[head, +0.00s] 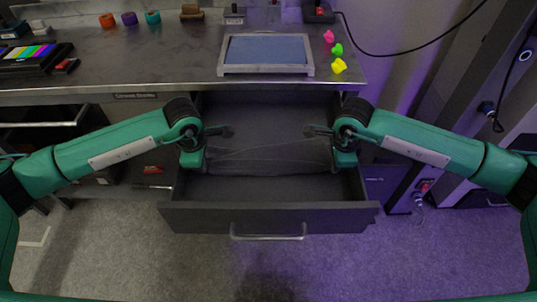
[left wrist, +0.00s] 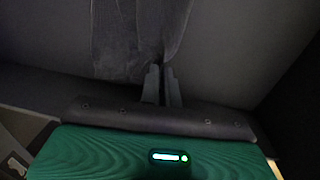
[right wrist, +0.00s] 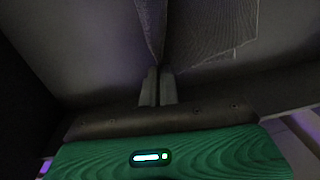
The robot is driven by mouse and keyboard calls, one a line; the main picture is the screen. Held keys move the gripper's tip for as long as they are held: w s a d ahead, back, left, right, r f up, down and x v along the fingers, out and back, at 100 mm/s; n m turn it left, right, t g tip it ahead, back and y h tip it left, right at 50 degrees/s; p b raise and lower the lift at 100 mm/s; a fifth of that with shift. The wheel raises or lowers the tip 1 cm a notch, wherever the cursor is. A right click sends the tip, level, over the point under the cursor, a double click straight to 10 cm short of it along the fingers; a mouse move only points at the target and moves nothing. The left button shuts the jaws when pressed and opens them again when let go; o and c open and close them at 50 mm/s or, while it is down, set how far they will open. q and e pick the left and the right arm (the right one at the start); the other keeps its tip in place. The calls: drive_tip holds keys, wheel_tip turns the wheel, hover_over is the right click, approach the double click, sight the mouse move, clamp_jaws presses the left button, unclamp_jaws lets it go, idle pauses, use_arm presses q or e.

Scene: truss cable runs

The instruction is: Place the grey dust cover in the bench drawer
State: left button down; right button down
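The grey dust cover (head: 266,157) is a dark, thin, creased cloth. It hangs spread between my two grippers, over or inside the open bench drawer (head: 268,217); I cannot tell how much of it touches the drawer floor. My left gripper (head: 228,132) is at the cover's left side, and its fingers are closed on a gathered edge of the cloth (left wrist: 125,40) in the left wrist view. My right gripper (head: 312,131) is at the right side, its fingers closed on a fold of the cloth (right wrist: 210,36) in the right wrist view.
The steel bench top (head: 180,60) is above and behind the drawer. It holds a blue-panelled tray (head: 266,51), coloured putty-like pieces (head: 338,49) and a colour chart (head: 30,55). The drawer front has a bar handle (head: 268,236). A black cable (head: 400,52) runs at the right.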

use_arm(q)
drive_tip(key=c, duration=1.3)
unclamp_jaws()
use_arm(e)
drive_tip(key=c, duration=1.3)
unclamp_jaws()
